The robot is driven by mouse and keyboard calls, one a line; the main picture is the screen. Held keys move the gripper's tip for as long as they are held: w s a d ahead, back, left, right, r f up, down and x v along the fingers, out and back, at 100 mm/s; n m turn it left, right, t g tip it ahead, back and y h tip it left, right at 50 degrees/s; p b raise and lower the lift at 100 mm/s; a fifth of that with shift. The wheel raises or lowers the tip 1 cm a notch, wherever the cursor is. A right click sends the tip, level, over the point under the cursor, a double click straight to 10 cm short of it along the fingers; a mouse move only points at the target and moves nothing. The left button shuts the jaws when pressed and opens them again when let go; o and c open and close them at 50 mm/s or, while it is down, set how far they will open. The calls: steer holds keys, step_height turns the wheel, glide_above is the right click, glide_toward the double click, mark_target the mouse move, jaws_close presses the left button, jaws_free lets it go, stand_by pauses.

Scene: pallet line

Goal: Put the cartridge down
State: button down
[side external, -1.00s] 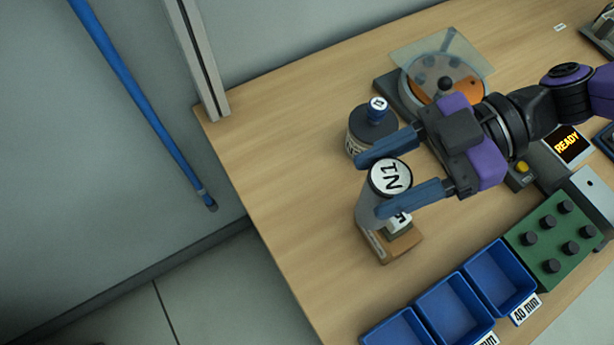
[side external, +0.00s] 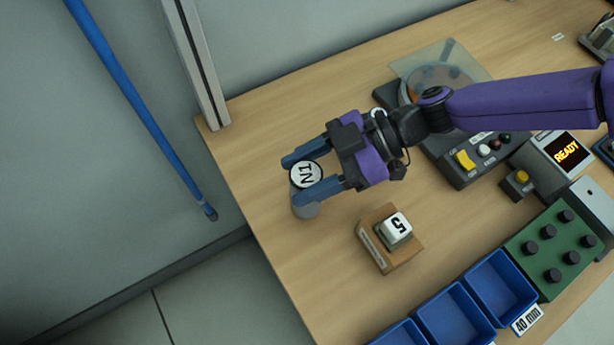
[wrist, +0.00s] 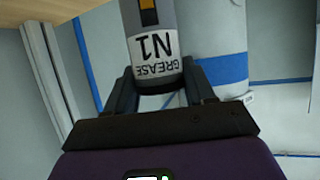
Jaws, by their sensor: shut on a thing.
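The cartridge (side external: 306,174) is a grey cylinder with a white round top marked N1. My gripper (side external: 293,180) is shut on it, one blue finger on each side. It is upright near the left part of the wooden table (side external: 262,120); I cannot tell whether its base touches the wood. In the wrist view the cartridge (wrist: 155,45) shows a white label reading GREASE N1 between the dark fingers (wrist: 155,92).
A wooden block (side external: 398,252) with a cube marked 5 (side external: 396,229) stands to the right. Blue bins (side external: 455,315) and a green pegged block (side external: 550,240) line the front. A switch box (side external: 470,165) is behind. The table around the cartridge looks clear.

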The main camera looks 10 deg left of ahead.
steer(key=shift+f, duration=1.1)
steer(key=shift+f, duration=0.15)
steer(key=shift+c, duration=2)
jaws_free()
steer(key=shift+d, duration=0.1)
steer(key=v, duration=1.2)
